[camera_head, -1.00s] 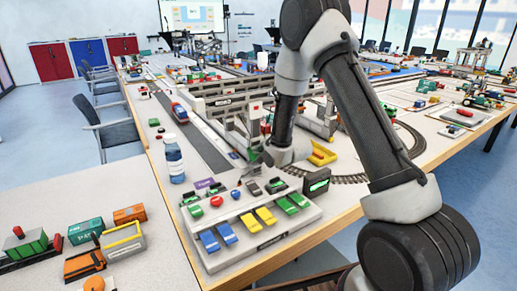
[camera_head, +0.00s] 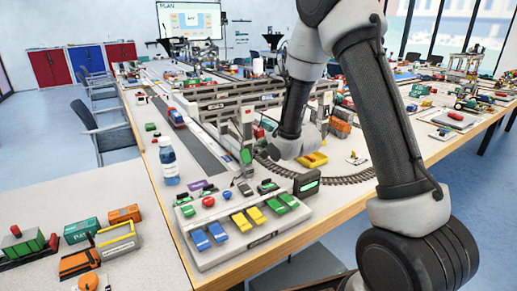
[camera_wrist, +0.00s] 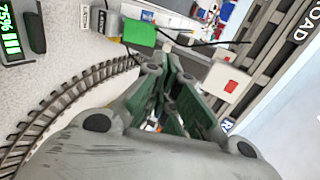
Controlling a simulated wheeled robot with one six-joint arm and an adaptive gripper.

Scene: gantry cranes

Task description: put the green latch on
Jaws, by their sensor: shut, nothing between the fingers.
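A green block-like piece (camera_head: 245,156) shows at the foot of the near crane leg in the head view; it may be the latch, but I cannot be sure. In the wrist view a bright green square (camera_wrist: 138,32) lies beyond my fingers, slightly left of their tips. My gripper (camera_wrist: 166,68) is shut and empty, and its tips look apart from the green square. In the head view my gripper hangs behind the control panel, near the crane leg, and its fingers are mostly hidden. The panel (camera_head: 262,238) also carries green levers (camera_head: 282,203).
A white plate with a red square (camera_wrist: 230,84) is right of my fingers. A curved track (camera_wrist: 62,98) and a battery display (camera_wrist: 12,32) are at left. The grey crane beam (camera_head: 225,105) stands behind. A bottle (camera_head: 168,162) stands left of the panel.

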